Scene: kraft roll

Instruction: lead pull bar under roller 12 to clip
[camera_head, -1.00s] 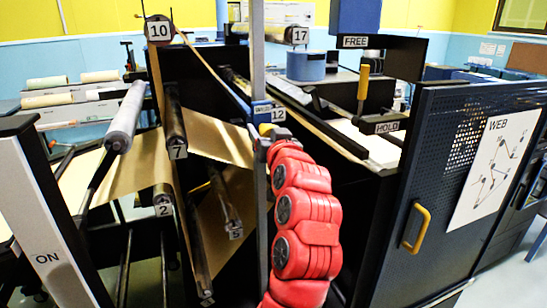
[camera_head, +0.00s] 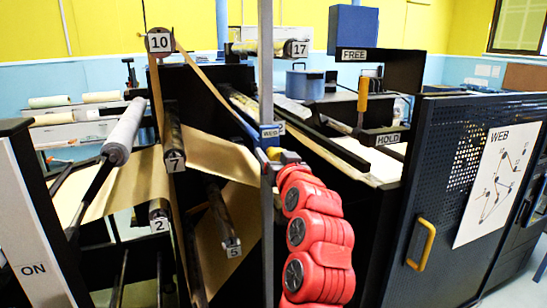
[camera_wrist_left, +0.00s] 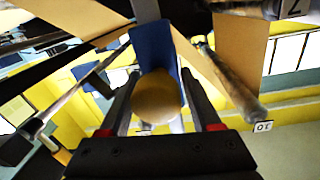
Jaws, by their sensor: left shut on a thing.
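The blue pull bar (camera_head: 242,122) has a tag reading WEB. It stands at the centre of the head view, tilted, right in front of roller 12's number tag (camera_head: 281,128), which is mostly covered. My left gripper (camera_head: 270,153) is at the bar's lower end, on top of my red arm. In the left wrist view a round tan knob (camera_wrist_left: 158,97) sits between the two dark fingers, with a blue panel (camera_wrist_left: 155,52) behind it. The gripper is shut on this part of the bar. Roller 12 itself is hidden. I cannot make out the clip.
Rollers 10 (camera_head: 160,42), 7 (camera_head: 174,140), 2 (camera_head: 158,207) and 5 (camera_head: 222,215) stand left, with brown paper between them. Roller 17 (camera_head: 270,47) is behind. A yellow-handled lever (camera_head: 363,95) stands between FREE and HOLD signs. A dark cabinet door (camera_head: 450,190) closes off the right.

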